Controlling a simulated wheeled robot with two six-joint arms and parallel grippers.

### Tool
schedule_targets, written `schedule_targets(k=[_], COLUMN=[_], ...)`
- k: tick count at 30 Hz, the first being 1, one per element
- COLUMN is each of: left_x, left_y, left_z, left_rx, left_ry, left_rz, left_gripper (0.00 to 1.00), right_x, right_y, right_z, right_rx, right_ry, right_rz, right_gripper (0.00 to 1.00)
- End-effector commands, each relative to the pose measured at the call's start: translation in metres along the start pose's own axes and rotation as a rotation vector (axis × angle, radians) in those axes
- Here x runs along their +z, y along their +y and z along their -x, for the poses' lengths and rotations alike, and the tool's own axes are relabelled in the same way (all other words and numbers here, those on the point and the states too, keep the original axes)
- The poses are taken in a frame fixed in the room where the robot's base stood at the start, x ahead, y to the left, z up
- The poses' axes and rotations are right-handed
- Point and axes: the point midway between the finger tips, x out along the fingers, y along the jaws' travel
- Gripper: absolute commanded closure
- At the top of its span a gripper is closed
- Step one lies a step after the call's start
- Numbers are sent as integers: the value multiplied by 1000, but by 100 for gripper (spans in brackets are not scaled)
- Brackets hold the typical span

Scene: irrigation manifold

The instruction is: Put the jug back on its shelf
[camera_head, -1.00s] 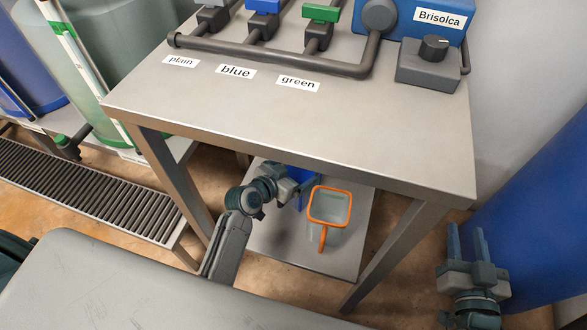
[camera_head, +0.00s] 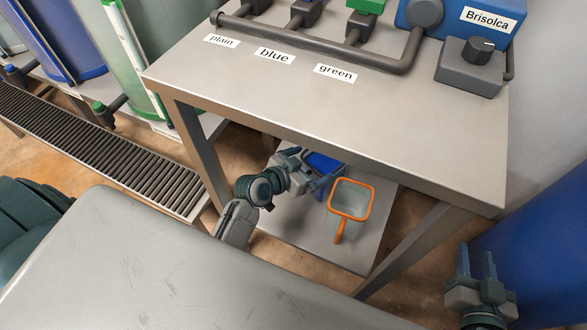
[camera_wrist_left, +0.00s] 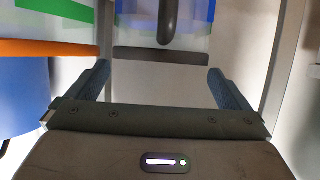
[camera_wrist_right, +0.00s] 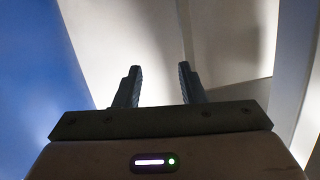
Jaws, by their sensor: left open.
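A clear jug with an orange rim and handle (camera_head: 350,203) stands upright on the low shelf (camera_head: 320,247) under the bench. A blue container (camera_head: 320,161) is behind it, partly hidden by my left gripper. My left gripper (camera_head: 312,172) is open, left of the orange-rimmed jug and in front of the blue container. In the left wrist view its fingers (camera_wrist_left: 160,85) are wide apart with nothing between them; a dark rounded bar (camera_wrist_left: 170,22) hangs ahead of them. I cannot tell whether the fingers touch the container. My right gripper (camera_head: 476,270) is open and empty at the lower right.
The bench top (camera_head: 330,120) overhangs the shelf and carries valves, a pipe (camera_head: 320,52) and a grey knob box (camera_head: 470,65). Bench legs (camera_head: 415,248) flank the shelf. A big blue tank (camera_head: 550,240) stands by my right gripper. A slatted grate (camera_head: 90,150) lies left.

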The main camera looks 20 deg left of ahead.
Motion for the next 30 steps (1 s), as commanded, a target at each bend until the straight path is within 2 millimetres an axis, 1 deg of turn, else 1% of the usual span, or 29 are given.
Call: schedule_targets(k=[1, 6, 9, 12, 14, 17, 20, 21, 24, 25, 27, 30], left_x=[0, 0, 0, 0, 1, 6, 13, 14, 14, 14, 12, 10], left_y=[0, 0, 0, 0, 1, 5, 11, 13, 15, 16, 16, 16], left_z=[14, 49, 64, 74, 79, 98, 130, 143, 174, 181, 194, 203], left_rx=[0, 0, 0, 0, -3, -34, -100, -131, -200, -218, -249, -272], left_ry=[-2, -2, -1, -1, -3, -23, -51, -59, -71, -73, -72, -69], left_rz=[-3, -3, -3, -1, 4, 41, 109, 139, 202, 218, 245, 266], left_gripper=[0, 0, 0, 0, 0, 0, 0, 0, 0, 0, 0, 0], right_x=[7, 31, 41, 47, 50, 51, 51, 51, 51, 51, 51, 51], right_y=[-1, -2, -3, -4, -4, -4, -4, -4, -4, -4, -4, -4], right_z=[3, 12, 16, 19, 20, 21, 21, 21, 21, 21, 21, 21], right_rx=[0, -3, -4, -5, -6, -6, -6, -6, -6, -6, -6, -6], right_ry=[-43, -165, -215, -247, -257, -265, -266, -266, -265, -265, -265, -264], right_rz=[-6, -23, -30, -35, -36, -37, -37, -37, -37, -37, -37, -37], right_gripper=[64, 64, 64, 64, 64, 64, 64, 64, 64, 64, 64, 64])
